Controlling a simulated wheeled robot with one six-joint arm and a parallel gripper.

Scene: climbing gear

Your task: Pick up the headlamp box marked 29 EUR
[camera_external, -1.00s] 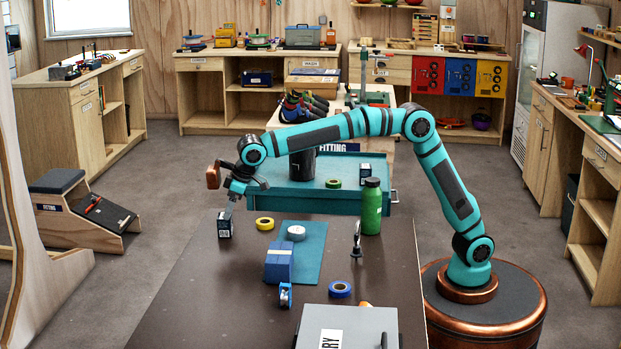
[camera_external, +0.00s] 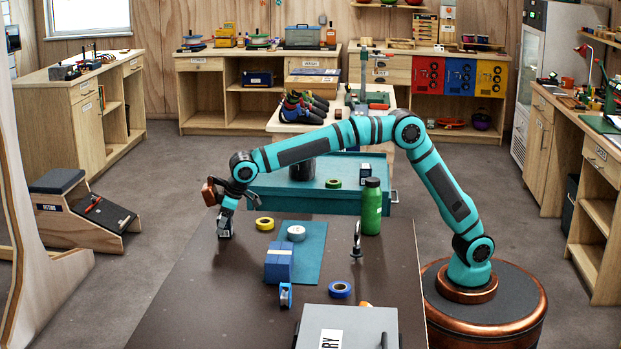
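A small dark box with a white label (camera_external: 225,233) stands on the dark brown table, near its far left corner. My gripper (camera_external: 226,222) points down over this box, its fingers at the box and covering most of it. Whether the fingers are closed on the box or only around it cannot be seen. A second small dark box (camera_external: 364,179) with pale print stands on the teal chest behind the table. No price is readable on either box, so I cannot tell which is marked 29 EUR.
Near my gripper are a yellow tape roll (camera_external: 265,223), a blue block (camera_external: 279,265) and a grey-white roll (camera_external: 296,233) on a teal mat (camera_external: 311,260). A green bottle (camera_external: 371,208), a metal piece (camera_external: 356,240) and blue tape (camera_external: 340,289) stand further right. The table's left front is clear.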

